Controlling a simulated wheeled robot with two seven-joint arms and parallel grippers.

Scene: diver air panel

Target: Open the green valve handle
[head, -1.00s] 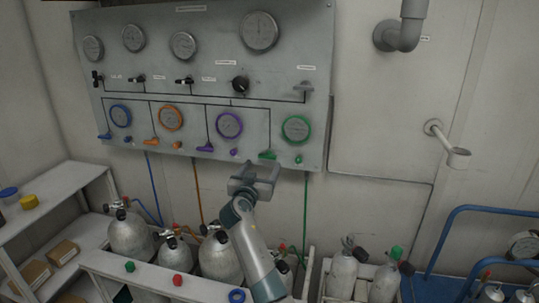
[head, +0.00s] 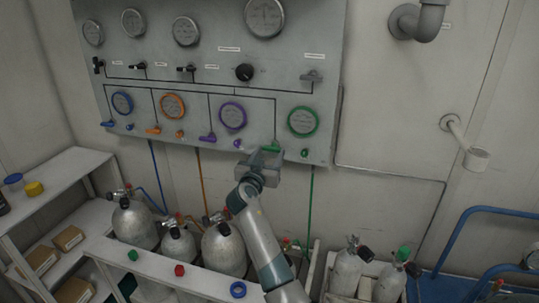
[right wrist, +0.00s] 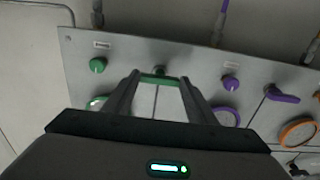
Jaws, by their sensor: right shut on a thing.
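The green valve handle (head: 271,148) is at the lower right of the grey panel (head: 320,95), left of the green knob (head: 304,153) and below the green-ringed gauge (head: 303,121). My right gripper (head: 264,158) reaches up to it from below and is shut on it. In the right wrist view, the green handle (right wrist: 158,80) lies across between the two fingertips (right wrist: 158,76), partly hidden by them. The green knob (right wrist: 97,65) is clear of the fingers there. My left gripper is out of view.
The purple handle (head: 208,138), orange handle (head: 153,130) and blue handle (head: 108,124) sit in a row to the left. Air cylinders (head: 223,247) stand in a rack below. A grey pipe (head: 427,22) juts from the wall at upper right.

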